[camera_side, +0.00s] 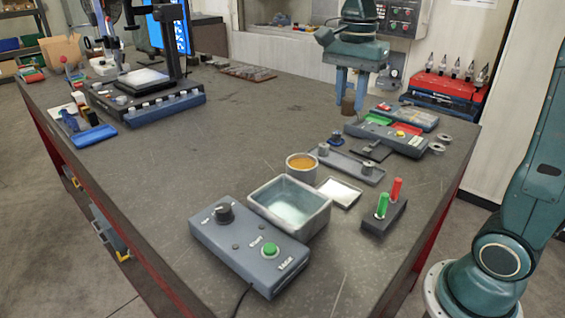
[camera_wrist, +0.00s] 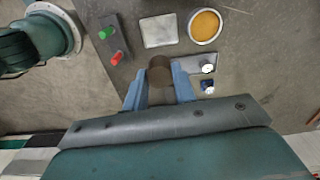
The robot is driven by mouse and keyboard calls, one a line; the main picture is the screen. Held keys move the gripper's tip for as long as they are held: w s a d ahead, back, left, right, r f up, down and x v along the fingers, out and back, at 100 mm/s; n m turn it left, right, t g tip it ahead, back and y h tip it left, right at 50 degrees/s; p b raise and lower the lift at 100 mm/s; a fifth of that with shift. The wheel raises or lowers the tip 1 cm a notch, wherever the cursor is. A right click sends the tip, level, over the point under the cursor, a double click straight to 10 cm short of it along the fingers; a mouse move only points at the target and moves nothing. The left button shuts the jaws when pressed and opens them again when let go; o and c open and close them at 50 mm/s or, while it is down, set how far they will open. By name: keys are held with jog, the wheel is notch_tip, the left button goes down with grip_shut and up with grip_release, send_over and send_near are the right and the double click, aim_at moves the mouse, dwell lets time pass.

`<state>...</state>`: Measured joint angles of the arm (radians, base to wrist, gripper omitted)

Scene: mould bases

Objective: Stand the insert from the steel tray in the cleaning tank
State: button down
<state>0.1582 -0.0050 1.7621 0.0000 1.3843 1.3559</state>
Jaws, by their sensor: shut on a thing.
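My gripper (camera_side: 348,92) points down, its blue fingers shut on a dark brownish cylindrical insert (camera_side: 348,106). In the wrist view my gripper (camera_wrist: 160,84) holds the insert (camera_wrist: 160,68) upright between the fingertips, seemingly above the table. The grey steel tray (camera_side: 346,166) lies below and in front of the gripper in the side view; part of it (camera_wrist: 190,62) shows beside the right finger in the wrist view. Grey inserts (camera_side: 367,168) stand on it. The open cleaning tank (camera_side: 262,208), holding pale liquid, is nearer the side camera and outside the wrist view.
An amber-filled round cup (camera_side: 302,164) and a white square pad (camera_side: 340,192) stand between tank and tray. A block with green and red pegs (camera_side: 384,218) stands to the right. A control box (camera_side: 248,250) adjoins the tank. The table's middle-left is clear.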

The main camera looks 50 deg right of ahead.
jog(key=w+a+f+n, duration=0.3)
jog(key=a+f, duration=0.4)
jog(key=a, duration=0.1)
jog(key=n, duration=0.1)
send_over(290, 215)
notch_tip(290, 215, down, 6)
jog(key=shift+w+r, duration=0.1)
jog(key=shift+r, duration=0.1)
jog(key=shift+f, duration=0.2)
jog(key=shift+f, duration=2.8)
jog(key=c, duration=1.1)
grip_release()
